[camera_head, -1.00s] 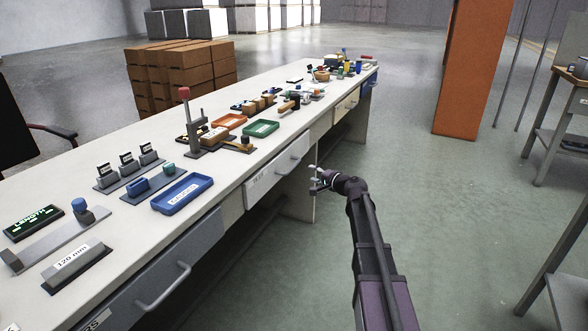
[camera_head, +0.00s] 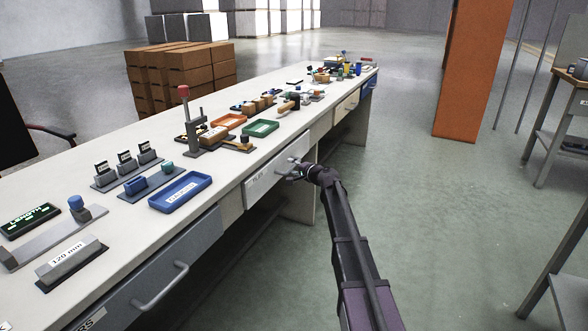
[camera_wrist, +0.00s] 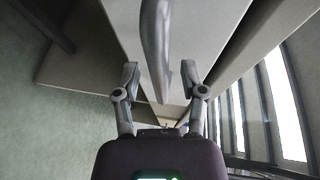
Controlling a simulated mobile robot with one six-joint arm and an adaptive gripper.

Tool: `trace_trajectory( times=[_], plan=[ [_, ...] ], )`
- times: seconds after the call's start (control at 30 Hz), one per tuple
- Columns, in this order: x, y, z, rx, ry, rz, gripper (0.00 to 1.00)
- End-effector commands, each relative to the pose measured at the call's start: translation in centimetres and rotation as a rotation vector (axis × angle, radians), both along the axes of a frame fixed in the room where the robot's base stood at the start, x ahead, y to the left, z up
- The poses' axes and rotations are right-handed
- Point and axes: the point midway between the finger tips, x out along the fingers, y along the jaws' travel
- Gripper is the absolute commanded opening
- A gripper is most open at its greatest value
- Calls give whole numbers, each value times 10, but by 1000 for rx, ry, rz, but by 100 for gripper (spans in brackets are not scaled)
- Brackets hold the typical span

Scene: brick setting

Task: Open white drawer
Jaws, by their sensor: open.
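The white drawer (camera_head: 263,184) is in the front of the long workbench, in the middle of the head view, and looks shut. My gripper (camera_head: 291,172) is at the right part of its front, at the handle. In the wrist view the handle (camera_wrist: 156,45) is a grey bar that runs down between the two open fingers of my gripper (camera_wrist: 161,80). The fingers stand apart on either side of it, and I see no clear contact. In the head view my gripper hides most of the handle.
A grey drawer (camera_head: 160,278) with a bar handle is nearer on the same bench, and a cream drawer (camera_head: 346,107) is farther along. Trays, blocks and tools stand on the bench top (camera_head: 120,222). An orange pillar (camera_head: 472,70) stands at the right.

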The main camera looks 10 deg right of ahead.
Motion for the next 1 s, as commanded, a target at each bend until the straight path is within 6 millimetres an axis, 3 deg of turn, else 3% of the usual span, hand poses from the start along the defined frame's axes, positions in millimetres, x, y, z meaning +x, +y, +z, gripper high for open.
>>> trace_trajectory(
  times=[0.27,0.47,0.63,1.0],
  plan=[
    [0,0,0,0,0,0,54],
    [0,0,0,0,0,0,0],
    [0,-5,0,-1,1,-2,0],
    [-8,3,0,-1,0,12,0]
  ],
)
